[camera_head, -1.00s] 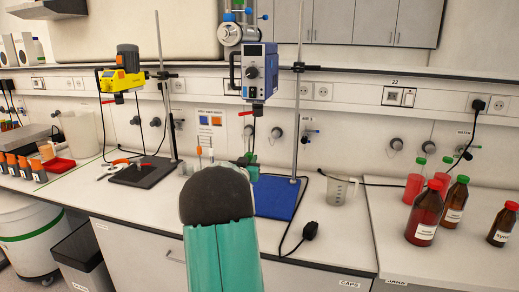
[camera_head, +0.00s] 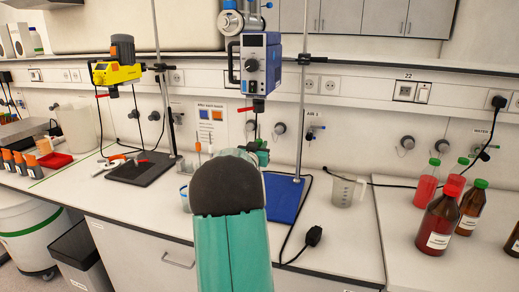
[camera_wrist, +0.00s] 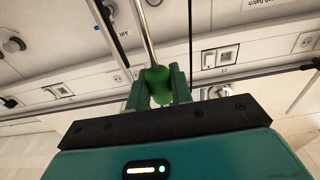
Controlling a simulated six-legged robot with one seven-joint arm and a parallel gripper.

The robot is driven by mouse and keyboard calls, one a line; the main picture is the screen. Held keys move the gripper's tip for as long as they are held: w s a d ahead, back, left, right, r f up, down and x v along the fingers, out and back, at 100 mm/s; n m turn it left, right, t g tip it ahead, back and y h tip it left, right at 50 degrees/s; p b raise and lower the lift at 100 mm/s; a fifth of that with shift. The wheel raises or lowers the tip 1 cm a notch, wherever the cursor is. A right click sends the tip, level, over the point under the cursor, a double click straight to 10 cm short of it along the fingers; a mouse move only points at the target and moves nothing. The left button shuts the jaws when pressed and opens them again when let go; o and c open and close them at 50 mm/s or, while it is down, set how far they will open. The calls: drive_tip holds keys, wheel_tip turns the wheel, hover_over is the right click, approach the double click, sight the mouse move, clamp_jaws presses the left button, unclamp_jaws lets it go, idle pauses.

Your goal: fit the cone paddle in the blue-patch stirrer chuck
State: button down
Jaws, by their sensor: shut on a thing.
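My gripper (camera_wrist: 157,86) is shut on the green cone paddle (camera_wrist: 158,75) in the wrist view. The paddle's metal shaft (camera_wrist: 146,35) rises away from the fingers. In the head view my arm hides most of the gripper; a bit of green (camera_head: 260,150) shows past its end, below the stirrers' level. The blue-and-white stirrer (camera_head: 262,70) hangs on a stand right of centre. Its chuck (camera_head: 258,104) points down, above and apart from the gripper, with a red lever beside it.
A yellow stirrer (camera_head: 117,72) stands to the left over a black base (camera_head: 140,168). The blue stand base (camera_head: 288,200) lies right of my arm, with a clear beaker (camera_head: 346,190) and a black cable beside it. Brown bottles (camera_head: 440,222) stand at the right.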

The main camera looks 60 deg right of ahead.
sight(259, 139)
drive_tip(key=shift+a+r, duration=0.25)
drive_tip(key=shift+r, duration=0.6)
drive_tip(key=shift+d+r, duration=0.15)
drive_tip(key=shift+r, duration=0.75)
drive_tip(key=shift+w, duration=0.1)
drive_tip(key=shift+r, duration=2.3)
